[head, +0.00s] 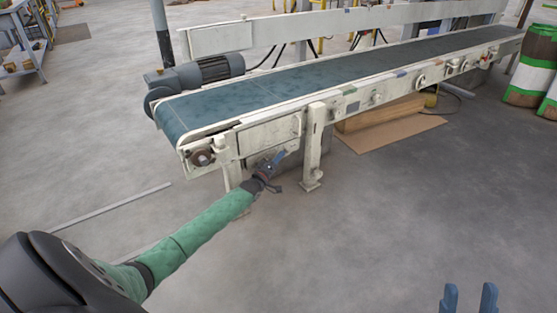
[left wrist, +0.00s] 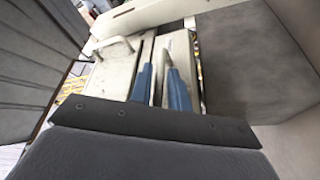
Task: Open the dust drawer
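The dust drawer (head: 270,146) appears to be the pale panel low in the conveyor frame's near end. My left gripper (head: 277,163) is at its front, below the belt. In the left wrist view its two blue fingers (left wrist: 162,90) stand close together in front of pale panels, with a narrow gap. A thin grey bar, perhaps a handle (left wrist: 165,58), shows at the gap; I cannot tell whether the fingers grip it. Another bar handle (left wrist: 114,48) sits on the panel to the left. My right gripper (head: 470,298) is open and empty at the bottom right.
The conveyor's blue belt (head: 280,85) runs to the back right. A support leg (head: 312,150) stands just right of my left gripper. A cardboard sheet (head: 390,132) lies under the frame. The front floor is clear.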

